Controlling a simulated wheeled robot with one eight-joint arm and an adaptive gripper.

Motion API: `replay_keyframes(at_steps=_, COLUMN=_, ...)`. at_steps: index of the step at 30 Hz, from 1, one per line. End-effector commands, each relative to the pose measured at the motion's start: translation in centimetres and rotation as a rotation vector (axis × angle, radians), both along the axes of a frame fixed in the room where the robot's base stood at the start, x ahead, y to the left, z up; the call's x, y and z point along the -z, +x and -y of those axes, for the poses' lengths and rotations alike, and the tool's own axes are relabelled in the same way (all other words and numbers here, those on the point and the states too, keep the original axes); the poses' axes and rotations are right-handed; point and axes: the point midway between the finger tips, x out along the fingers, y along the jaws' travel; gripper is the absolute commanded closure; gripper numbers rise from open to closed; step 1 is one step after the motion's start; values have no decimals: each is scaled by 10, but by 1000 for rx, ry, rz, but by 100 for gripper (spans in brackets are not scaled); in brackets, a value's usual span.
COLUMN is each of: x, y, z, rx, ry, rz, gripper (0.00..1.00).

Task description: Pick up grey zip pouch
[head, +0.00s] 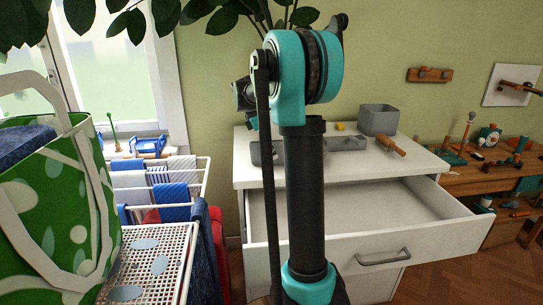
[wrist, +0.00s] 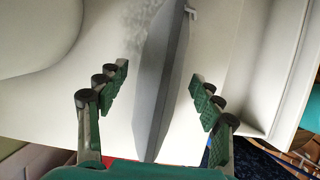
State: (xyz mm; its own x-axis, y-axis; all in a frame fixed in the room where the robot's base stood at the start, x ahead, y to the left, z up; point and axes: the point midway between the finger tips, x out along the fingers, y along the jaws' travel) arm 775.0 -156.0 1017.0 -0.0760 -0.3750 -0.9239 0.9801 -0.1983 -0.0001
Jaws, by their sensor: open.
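In the wrist view a long, narrow grey thing (wrist: 164,70) with a small pale tab at its far end looks like the grey zip pouch seen edge-on. It lies over a white surface. My gripper (wrist: 160,78) is open, with one green-padded finger on each side of the grey thing and visible gaps to both. I cannot tell how far below the fingertips it is. In the head view my arm covers the middle, my gripper does not show, and I cannot pick out the pouch.
A white dresser (head: 367,245) has its drawer pulled open. On its top are a grey bin (head: 378,119), a low grey tray (head: 345,143) and a wooden-handled tool (head: 390,145). A drying rack (head: 205,163) and a green patterned bag (head: 55,205) stand left. A workbench (head: 480,170) stands right.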

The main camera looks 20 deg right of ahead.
Motion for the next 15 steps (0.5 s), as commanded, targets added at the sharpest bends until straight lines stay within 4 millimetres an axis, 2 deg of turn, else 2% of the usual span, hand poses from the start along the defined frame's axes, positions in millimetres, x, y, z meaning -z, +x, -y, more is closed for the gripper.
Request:
replay_keyframes(at_steps=8, x=0, y=0, z=0, rx=0, ry=0, rz=0, gripper=34)
replay_keyframes(at_steps=15, x=0, y=0, z=0, rx=0, ry=0, rz=0, gripper=62)
